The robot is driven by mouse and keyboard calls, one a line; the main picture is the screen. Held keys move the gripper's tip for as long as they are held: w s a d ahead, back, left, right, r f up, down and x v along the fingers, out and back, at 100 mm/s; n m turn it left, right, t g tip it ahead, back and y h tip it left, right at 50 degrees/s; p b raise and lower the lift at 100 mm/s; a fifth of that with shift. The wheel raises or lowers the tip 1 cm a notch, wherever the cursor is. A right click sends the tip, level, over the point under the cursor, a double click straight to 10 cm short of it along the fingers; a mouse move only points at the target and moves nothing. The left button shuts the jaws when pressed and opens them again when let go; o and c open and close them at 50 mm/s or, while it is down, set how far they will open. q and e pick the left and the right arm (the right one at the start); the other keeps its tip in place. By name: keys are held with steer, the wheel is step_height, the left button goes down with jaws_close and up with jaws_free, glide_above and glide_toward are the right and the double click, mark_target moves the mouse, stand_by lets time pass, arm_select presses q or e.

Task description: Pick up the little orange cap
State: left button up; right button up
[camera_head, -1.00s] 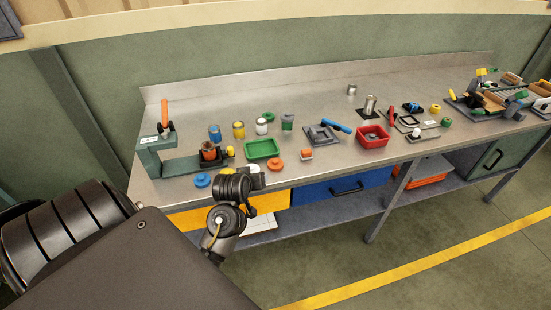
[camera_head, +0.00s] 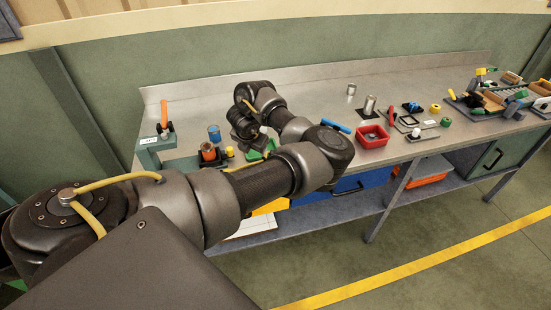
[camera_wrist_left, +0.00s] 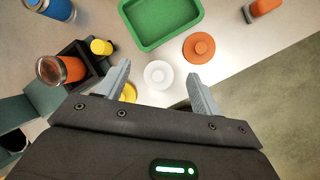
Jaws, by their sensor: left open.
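The little orange cap (camera_wrist_left: 199,47), a round disc with a raised knob, lies flat on the bench in the left wrist view, just beside the lower right corner of the green tray. In the head view my arm hides it. My left gripper (camera_wrist_left: 159,69) is open and empty above the bench. A white knobbed cap (camera_wrist_left: 158,75) shows between its fingers. The orange cap lies beyond the right fingertip, apart from it. In the head view my left arm's wrist (camera_head: 247,125) is over the bench; its fingers cannot be made out. My right gripper is not in view.
The green tray (camera_wrist_left: 163,20) lies close above both caps. A holder with a copper cylinder (camera_wrist_left: 61,70) and a yellow knob (camera_wrist_left: 101,47) stands left, near a blue jar (camera_wrist_left: 60,9). A yellow piece (camera_wrist_left: 128,92) is partly behind the left finger. The bench edge is at right.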

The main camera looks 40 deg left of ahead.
arm_select(q)
steer(key=w+d+r+h, duration=0.1)
steer(key=w+d+h, duration=0.1)
steer(key=d, duration=0.3)
steer(key=shift+n, duration=0.3)
steer(key=b+x, duration=0.1)
steer(key=x, duration=0.4)
steer(key=shift+a, duration=0.2)
steer(key=shift+w+f, duration=0.25)
steer(key=shift+w, duration=0.1)
steer(key=b+x, duration=0.2)
steer(key=x, duration=0.2)
steer(key=shift+d+f, duration=0.1)
steer(key=shift+f, duration=0.05)
steer(key=shift+w+f+b, duration=0.35)
steer(key=shift+w+f, duration=0.05)
steer(key=shift+r, duration=0.1)
steer(key=shift+c, duration=0.4)
steer(key=c, duration=0.7)
steer(key=shift+o, duration=0.2)
